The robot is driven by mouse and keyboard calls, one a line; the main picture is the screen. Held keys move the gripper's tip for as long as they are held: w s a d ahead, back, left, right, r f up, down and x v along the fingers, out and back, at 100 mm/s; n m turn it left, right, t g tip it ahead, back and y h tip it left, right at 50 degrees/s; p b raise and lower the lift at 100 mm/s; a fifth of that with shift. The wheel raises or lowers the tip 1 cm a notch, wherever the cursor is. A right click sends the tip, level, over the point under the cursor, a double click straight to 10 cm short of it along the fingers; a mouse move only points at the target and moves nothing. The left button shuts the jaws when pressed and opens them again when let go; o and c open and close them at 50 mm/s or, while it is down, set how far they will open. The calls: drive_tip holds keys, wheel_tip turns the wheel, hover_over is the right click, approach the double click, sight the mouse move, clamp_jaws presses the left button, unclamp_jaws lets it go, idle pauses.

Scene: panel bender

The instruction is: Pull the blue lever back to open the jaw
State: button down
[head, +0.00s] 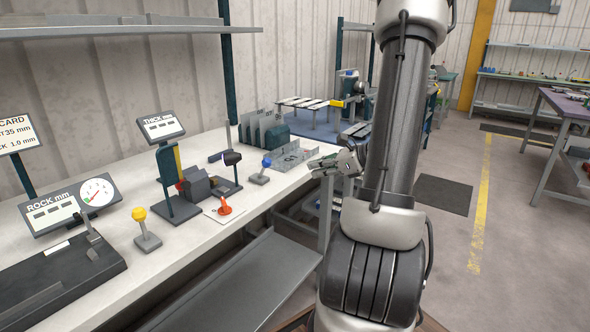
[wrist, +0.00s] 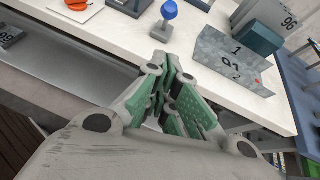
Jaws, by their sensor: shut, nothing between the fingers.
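The blue lever (head: 266,162) has a round blue knob on a short stem and a grey base. It stands on the white bench, near its front edge. It also shows in the wrist view (wrist: 169,10), at the top just beyond my fingers. My gripper (head: 322,166) is shut and empty, to the right of the lever at the bench edge, apart from it. In the wrist view the green-padded fingers (wrist: 168,75) are together. Which part is the jaw that the lever works, I cannot tell.
A bent metal part (head: 290,158) marked with numbers lies right of the blue lever. A grey lower shelf (head: 235,285) juts out below the bench front.

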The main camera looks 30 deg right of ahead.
sight(264, 169)
drive_tip(key=r+x, duration=0.1)
drive_tip(key=x, duration=0.7)
drive_tip(key=w+r+x, duration=0.1)
drive_tip(key=x, duration=0.3)
drive_tip(key=shift+w+a+r, duration=0.15)
drive_tip(key=shift+a+r, duration=0.1)
drive_tip(key=shift+a, duration=0.1)
drive_tip(key=shift+w+a+r+g, duration=0.1)
drive_tip(key=shift+w+r+g, duration=0.1)
drive_tip(key=shift+r+g, duration=0.1)
